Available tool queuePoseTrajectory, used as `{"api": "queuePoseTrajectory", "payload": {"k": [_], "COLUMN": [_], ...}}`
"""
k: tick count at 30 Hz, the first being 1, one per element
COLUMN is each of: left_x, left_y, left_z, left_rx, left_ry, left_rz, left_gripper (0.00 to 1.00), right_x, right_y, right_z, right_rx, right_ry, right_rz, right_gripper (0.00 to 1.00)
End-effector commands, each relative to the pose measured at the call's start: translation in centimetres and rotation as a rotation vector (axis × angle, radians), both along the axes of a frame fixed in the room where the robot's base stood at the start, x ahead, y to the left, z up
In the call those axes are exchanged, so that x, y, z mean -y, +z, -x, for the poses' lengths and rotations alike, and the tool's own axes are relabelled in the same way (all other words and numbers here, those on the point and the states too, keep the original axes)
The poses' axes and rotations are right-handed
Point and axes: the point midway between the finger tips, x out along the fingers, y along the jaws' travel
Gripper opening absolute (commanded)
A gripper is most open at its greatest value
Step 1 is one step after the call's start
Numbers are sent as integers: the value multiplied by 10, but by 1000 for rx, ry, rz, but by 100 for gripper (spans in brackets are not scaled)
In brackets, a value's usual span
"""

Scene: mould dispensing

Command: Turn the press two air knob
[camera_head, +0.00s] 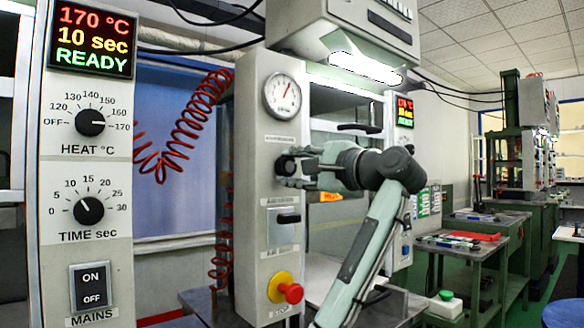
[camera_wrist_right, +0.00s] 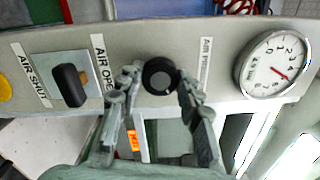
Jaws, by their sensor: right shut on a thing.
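A small round black air knob (camera_wrist_right: 160,75) sits on the grey press panel, beside the "AIR PR..." label. In the head view the knob (camera_head: 283,164) is partly hidden behind the fingers of my right gripper (camera_head: 298,167). In the right wrist view the two fingers of my right gripper (camera_wrist_right: 159,82) stand on either side of the knob and are shut on it. A round pressure gauge (camera_head: 283,97) is above the knob; its red needle shows in the right wrist view (camera_wrist_right: 276,64). My left gripper is in neither view.
Below the knob are a black air lever (camera_wrist_right: 69,85) between "AIR SHUT" and "AIR OPEN" labels, and a red stop button (camera_head: 291,293). A heat and time control panel (camera_head: 90,180) stands left, its display reading READY. Red coiled hose (camera_head: 190,125) hangs between panels.

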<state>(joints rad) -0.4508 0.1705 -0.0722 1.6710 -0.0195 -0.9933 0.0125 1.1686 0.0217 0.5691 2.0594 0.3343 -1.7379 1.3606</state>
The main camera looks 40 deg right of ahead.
Motion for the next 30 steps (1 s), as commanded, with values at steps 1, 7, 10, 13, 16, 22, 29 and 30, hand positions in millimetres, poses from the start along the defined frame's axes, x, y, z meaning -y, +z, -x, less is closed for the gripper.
{"api": "queuePoseTrajectory", "payload": {"k": [1,7,10,13,16,22,29,30], "left_x": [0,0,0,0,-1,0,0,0], "left_y": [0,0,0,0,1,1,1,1], "left_z": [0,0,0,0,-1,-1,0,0], "left_rx": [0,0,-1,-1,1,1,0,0], "left_ry": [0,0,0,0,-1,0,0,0], "left_rz": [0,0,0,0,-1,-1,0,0], "left_gripper": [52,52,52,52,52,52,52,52], "right_x": [0,0,0,0,1,4,10,11], "right_y": [0,0,0,0,0,0,-2,-2], "right_z": [0,0,0,0,2,26,80,89], "right_rx": [0,0,0,0,1,2,4,3], "right_ry": [-1,-1,0,0,-1,-4,-7,-8], "right_rz": [0,1,1,1,1,3,3,6], "right_gripper": [6,56,56,56,56,56,56,56]}}
